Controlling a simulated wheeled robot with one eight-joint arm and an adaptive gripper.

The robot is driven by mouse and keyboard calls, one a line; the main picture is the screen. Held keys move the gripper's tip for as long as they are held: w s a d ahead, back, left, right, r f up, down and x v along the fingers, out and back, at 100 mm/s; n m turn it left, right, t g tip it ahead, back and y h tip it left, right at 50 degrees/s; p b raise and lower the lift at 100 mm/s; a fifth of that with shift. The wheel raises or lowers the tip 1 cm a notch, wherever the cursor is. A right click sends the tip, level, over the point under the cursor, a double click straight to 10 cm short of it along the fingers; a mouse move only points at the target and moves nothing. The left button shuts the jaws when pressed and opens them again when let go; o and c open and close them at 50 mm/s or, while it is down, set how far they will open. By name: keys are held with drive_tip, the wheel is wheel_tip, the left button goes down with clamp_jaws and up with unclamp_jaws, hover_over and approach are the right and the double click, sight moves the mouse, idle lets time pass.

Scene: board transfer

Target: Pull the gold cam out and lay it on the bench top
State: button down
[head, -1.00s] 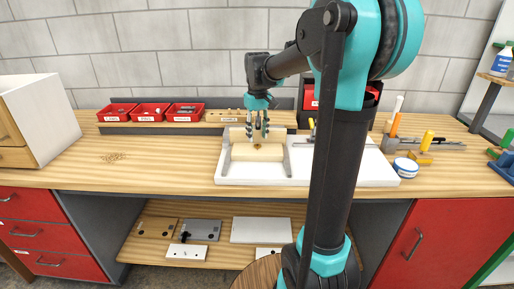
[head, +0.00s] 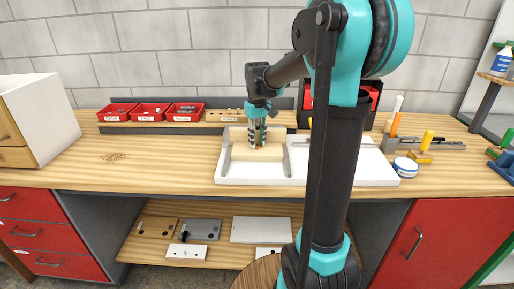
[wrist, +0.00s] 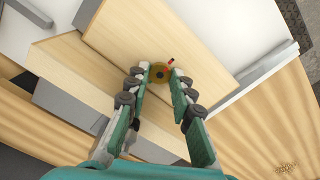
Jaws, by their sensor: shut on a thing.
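The gold cam (wrist: 159,73) is a small round brass disc with a dark centre. In the wrist view it sits between my fingertips, against a pale wooden panel (wrist: 140,30). My gripper (wrist: 161,76) is shut on it, one finger at each side. In the head view my gripper (head: 257,146) points down at the wooden piece (head: 243,154) in the white tray (head: 228,180), and its fingers mostly hide the cam. I cannot tell whether the cam is still seated in the panel. The bench top (head: 180,168) is pale wood.
Grey metal holders flank the wooden piece. Three red bins (head: 150,111) stand at the back left. A blue-and-white tin (head: 405,167) is at right. The bench left of the tray is clear.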

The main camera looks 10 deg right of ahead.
sight(257, 145)
drive_tip(key=shift+r, duration=0.35)
idle(0.3)
drive_tip(key=shift+r, duration=0.35)
drive_tip(key=shift+r, duration=0.6)
drive_tip(key=shift+r, duration=2.15)
